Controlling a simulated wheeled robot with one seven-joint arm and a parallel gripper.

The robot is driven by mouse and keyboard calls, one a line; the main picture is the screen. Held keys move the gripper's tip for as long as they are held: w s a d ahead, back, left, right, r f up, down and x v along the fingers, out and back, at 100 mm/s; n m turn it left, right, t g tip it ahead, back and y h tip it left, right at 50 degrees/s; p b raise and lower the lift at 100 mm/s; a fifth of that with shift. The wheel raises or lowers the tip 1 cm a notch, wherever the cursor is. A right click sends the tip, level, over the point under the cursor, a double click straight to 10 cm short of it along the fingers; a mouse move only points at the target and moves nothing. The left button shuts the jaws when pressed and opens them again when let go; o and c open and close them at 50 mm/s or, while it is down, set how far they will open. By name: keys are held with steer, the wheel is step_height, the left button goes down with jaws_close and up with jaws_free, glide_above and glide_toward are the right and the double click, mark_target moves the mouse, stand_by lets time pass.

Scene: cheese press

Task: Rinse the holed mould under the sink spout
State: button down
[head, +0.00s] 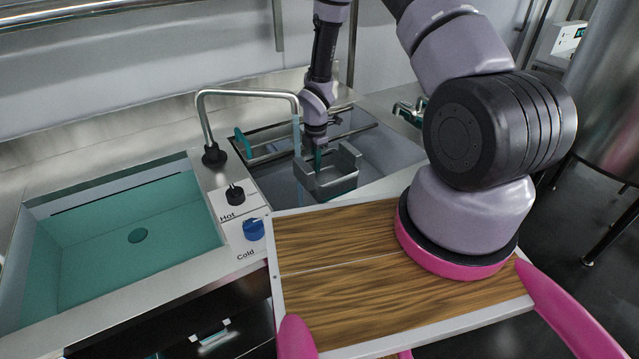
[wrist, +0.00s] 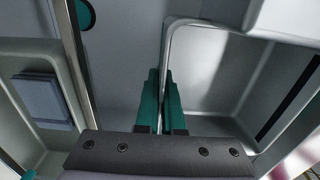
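The holed mould (head: 345,182) is a grey, open box with notched walls, held in the right-hand sink basin. My gripper (head: 318,158) reaches down from above at its back wall. In the wrist view my gripper's teal fingers (wrist: 160,100) are close together with a thin grey wall of the mould (wrist: 215,30) between them. The sink spout (head: 248,93) is a bent metal pipe whose end is just left of my gripper. A pale blue stream (head: 297,135) drops from it near the mould's left corner. I cannot make out the holes or exactly where the water lands.
The left basin (head: 125,190) has a teal interior. Hot knob (head: 235,195) and cold knob (head: 254,229) stand between the basins. A wooden board (head: 340,285) is in front. A teal-handled item (head: 243,143) lies by the right basin's left edge.

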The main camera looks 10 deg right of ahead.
steer(key=shift+s+d+r, duration=0.1)
steer(key=shift+d+r, duration=0.3)
steer(key=shift+r, duration=0.45)
steer(key=shift+s+d+r, duration=0.1)
steer(key=shift+d+r, duration=0.3)
steer(key=shift+r, duration=0.4)
steer(key=shift+s+d+r, duration=0.1)
steer(key=shift+d+r, duration=0.3)
steer(key=shift+r, duration=0.45)
step_height(320, 180, up, 14)
steer(key=shift+d, duration=0.4)
steer(key=shift+s, duration=0.1)
